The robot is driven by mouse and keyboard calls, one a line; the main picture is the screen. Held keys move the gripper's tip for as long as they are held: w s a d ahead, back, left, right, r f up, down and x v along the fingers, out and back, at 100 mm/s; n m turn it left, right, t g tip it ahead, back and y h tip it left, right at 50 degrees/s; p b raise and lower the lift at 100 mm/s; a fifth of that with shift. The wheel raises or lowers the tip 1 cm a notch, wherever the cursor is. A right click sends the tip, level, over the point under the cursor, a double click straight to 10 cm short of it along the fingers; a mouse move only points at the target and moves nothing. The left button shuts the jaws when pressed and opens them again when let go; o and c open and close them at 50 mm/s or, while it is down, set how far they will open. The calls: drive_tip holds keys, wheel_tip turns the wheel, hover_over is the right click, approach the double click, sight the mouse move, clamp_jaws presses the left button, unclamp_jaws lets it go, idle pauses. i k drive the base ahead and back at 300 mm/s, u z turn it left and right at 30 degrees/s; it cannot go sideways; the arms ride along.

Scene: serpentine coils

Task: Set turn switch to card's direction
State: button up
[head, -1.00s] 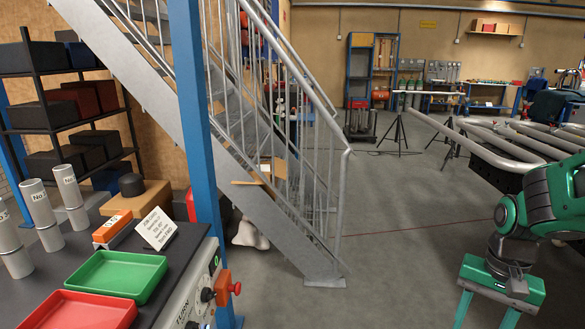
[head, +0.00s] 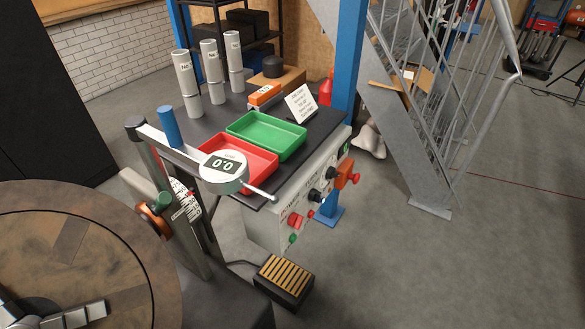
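The white card (head: 301,104) stands tilted at the table's back right corner. Its printed lines are too small to read. The control panel (head: 262,226) hangs on the table's front side. It carries black knobs, one at its middle (head: 315,195) and one further right (head: 330,172), a red button (head: 294,220), a green button (head: 293,238) and an orange-red switch (head: 347,176). The panel lettering is too small to read, so I cannot tell which knob is the turn switch or where it points. My gripper is not in view.
Red (head: 240,160) and green trays (head: 268,134), metal cylinders (head: 210,70) and an orange box (head: 264,95) are on the table. A gauge (head: 223,171) reading 0.0 and a round brown disc (head: 75,255) stand at left. A foot pedal (head: 284,280) lies below the panel.

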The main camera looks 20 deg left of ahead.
sight(313, 195)
drive_tip(key=u, duration=1)
drive_tip(key=k, duration=1.25)
drive_tip(key=u, duration=0.4)
drive_tip(key=i, duration=1.05)
